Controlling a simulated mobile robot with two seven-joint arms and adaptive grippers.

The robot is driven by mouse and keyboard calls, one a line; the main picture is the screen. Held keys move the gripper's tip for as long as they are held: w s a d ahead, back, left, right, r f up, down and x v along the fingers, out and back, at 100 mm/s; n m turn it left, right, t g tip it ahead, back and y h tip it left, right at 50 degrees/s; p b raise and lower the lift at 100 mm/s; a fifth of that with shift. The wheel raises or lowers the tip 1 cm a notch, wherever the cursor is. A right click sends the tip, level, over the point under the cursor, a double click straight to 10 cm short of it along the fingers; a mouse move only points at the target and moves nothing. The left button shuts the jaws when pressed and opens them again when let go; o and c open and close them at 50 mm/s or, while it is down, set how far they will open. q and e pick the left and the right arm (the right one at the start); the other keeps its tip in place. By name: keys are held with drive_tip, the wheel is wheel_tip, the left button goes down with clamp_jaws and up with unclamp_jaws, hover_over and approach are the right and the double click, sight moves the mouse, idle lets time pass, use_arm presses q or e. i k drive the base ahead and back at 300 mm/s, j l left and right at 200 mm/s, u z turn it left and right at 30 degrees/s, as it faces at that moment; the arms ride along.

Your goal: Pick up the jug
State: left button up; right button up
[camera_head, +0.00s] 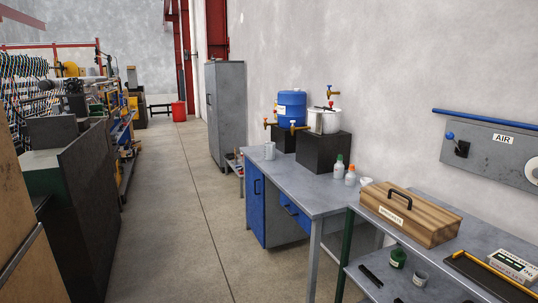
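A small pale grey vessel (269,151) stands upright near the far front corner of the grey workbench (310,190). It looks like the jug, but it is too small to make out a handle or spout for certain. Nothing touches it. Neither of my grippers shows in the head view.
Behind it, a blue drum (291,107) and a silver pot (323,121) with brass taps sit on black stands (323,152). Two small bottles (339,167) stand nearby. A wooden box (410,213) sits on the nearer bench. The concrete aisle (170,200) is clear; machinery lines its left.

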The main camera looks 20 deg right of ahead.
sight(270, 146)
drive_tip(key=i+z, duration=0.15)
drive_tip(key=i, duration=1.95)
drive_tip(key=i+z, duration=0.25)
drive_tip(key=i, duration=0.2)
drive_tip(key=i+j+z, duration=0.25)
drive_tip(key=i, duration=0.2)
drive_tip(key=i+j+z, duration=0.25)
drive_tip(key=i, duration=0.2)
drive_tip(key=i+j+z, duration=0.15)
drive_tip(key=z, duration=0.25)
drive_tip(key=i+j+z, duration=0.25)
drive_tip(key=z, duration=0.15)
drive_tip(key=i+j+z, duration=0.35)
drive_tip(key=k+l, duration=0.05)
drive_tip(key=k, duration=0.05)
